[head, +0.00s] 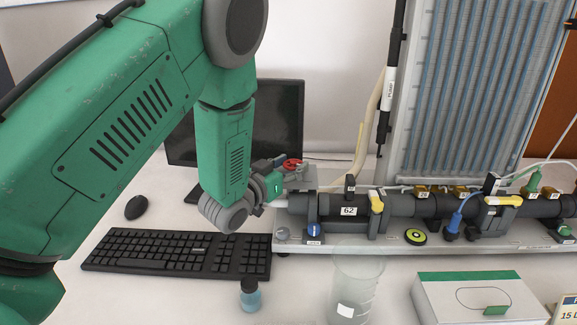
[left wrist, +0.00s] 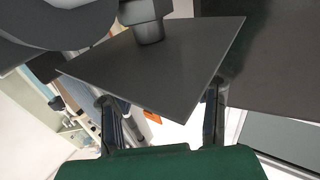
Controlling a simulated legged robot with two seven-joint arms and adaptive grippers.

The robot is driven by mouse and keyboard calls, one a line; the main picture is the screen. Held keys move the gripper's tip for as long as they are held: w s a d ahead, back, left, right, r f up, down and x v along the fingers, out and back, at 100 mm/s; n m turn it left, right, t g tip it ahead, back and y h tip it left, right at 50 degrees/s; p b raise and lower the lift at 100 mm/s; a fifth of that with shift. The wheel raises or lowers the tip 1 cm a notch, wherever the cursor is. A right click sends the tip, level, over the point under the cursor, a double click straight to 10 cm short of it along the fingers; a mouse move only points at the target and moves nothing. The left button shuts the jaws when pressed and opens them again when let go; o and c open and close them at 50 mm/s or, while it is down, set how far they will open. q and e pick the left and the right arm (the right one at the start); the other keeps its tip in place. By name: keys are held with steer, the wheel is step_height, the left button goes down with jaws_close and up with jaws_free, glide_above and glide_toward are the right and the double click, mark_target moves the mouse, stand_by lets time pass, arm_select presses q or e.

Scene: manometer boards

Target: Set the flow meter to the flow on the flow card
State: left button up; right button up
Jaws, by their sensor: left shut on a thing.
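A red valve handle (head: 293,164) shows above a grey block at the left end of the pipe rig. My left gripper (head: 280,170) is at this handle and shut on it; the arm hides part of the grip. In the left wrist view its two fingers (left wrist: 162,118) stand on either side of a dark grey plate (left wrist: 165,65), and the handle is not clear there. A card (head: 569,312) reading "15 L" is cut off at the lower right corner. My right gripper is not in view.
The pipe (head: 400,205) with yellow and blue valve levers runs right below the tube board (head: 480,80). A keyboard (head: 180,252), blue-filled jar (head: 250,296), clear beaker (head: 357,285) and white-green box (head: 480,298) stand in front. A monitor (head: 285,120) is behind the arm.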

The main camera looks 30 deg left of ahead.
arm_select(q)
steer(key=shift+d+f+y, duration=0.15)
steer(key=shift+d+y, duration=0.1)
steer(key=shift+y, duration=0.05)
steer(key=shift+a+f+n+y+b, duration=0.15)
steer(key=shift+n+y+b, duration=0.3)
steer(key=shift+n+y, duration=1.1)
steer(key=n+y, duration=0.1)
steer(key=y, duration=0.1)
steer(key=n+g+y, duration=0.1)
steer(key=y, duration=0.1)
steer(key=shift+d+g+b, duration=0.3)
steer(key=shift+d, duration=0.1)
steer(key=n+g+y, duration=0.1)
steer(key=n+y, duration=0.1)
steer(key=y, duration=0.1)
steer(key=shift+g, duration=0.3)
steer(key=shift+w+n+g+y, duration=0.1)
steer(key=shift+n+g+y, duration=1.05)
steer(key=shift+y, duration=0.2)
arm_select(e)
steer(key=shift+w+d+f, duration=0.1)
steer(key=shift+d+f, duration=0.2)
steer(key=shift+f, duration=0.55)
arm_select(q)
steer(key=shift+f, duration=0.1)
steer(key=o, duration=1.2)
steer(key=shift+c, duration=0.2)
steer(key=shift+w+y, duration=0.1)
steer(key=shift+y, duration=0.2)
